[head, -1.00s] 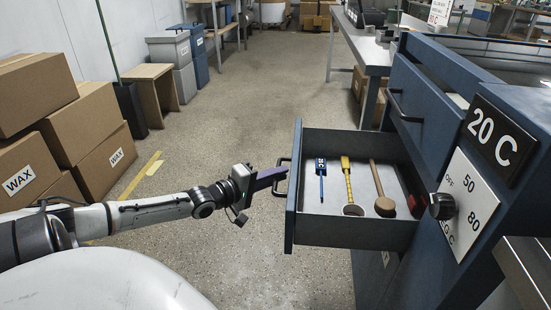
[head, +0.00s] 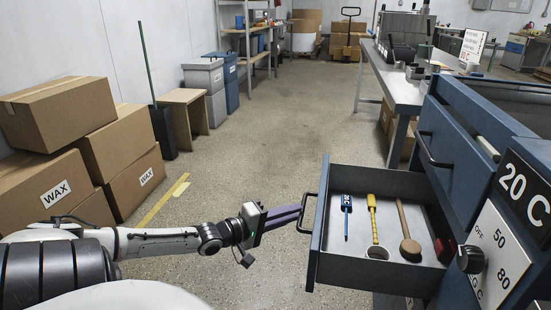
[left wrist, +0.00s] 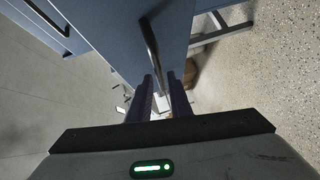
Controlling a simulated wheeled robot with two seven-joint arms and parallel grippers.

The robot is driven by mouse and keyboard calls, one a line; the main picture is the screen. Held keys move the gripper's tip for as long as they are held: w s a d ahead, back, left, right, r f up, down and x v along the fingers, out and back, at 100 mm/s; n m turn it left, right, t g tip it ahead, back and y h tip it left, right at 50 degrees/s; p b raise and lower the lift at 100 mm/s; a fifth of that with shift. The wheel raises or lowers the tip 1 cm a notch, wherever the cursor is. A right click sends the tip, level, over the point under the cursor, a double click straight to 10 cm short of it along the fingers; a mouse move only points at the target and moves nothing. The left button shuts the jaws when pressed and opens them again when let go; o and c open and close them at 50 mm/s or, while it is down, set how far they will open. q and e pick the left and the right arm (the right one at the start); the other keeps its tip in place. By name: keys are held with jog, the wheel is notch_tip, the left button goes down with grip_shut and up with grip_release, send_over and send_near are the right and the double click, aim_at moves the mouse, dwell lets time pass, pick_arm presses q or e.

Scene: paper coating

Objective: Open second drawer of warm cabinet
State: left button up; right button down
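The warm cabinet (head: 462,158) is dark blue and stands at the right, with a "20 C" sign. Its lower drawer (head: 317,234) is pulled well out, with several tools inside; a closed drawer with its own handle (head: 432,152) is above it. The open drawer's dark bar handle (head: 305,212) faces my left gripper (head: 299,213). The purple fingers are parted and empty, with their tips close to the handle. In the left wrist view, the handle (left wrist: 151,48) runs down toward the gap between the fingers (left wrist: 160,88); contact is unclear. My right gripper is out of view.
WAX boxes (head: 55,193) are stacked at the left. A grey workbench (head: 398,92) stands beyond the cabinet. The floor (head: 290,130) between them is clear. A dial (head: 470,259) sits on the cabinet near the drawer's right side.

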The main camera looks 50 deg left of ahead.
pick_arm(q)
jog(key=s, duration=0.2)
jog(key=s+p, duration=0.1)
jog(key=s+r+p, duration=0.1)
jog(key=s, duration=0.1)
jog(key=shift+s+a, duration=0.2)
jog(key=shift+s, duration=0.15)
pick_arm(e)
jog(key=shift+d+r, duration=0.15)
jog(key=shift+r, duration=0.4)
pick_arm(q)
jog(key=shift+s+f, duration=0.1)
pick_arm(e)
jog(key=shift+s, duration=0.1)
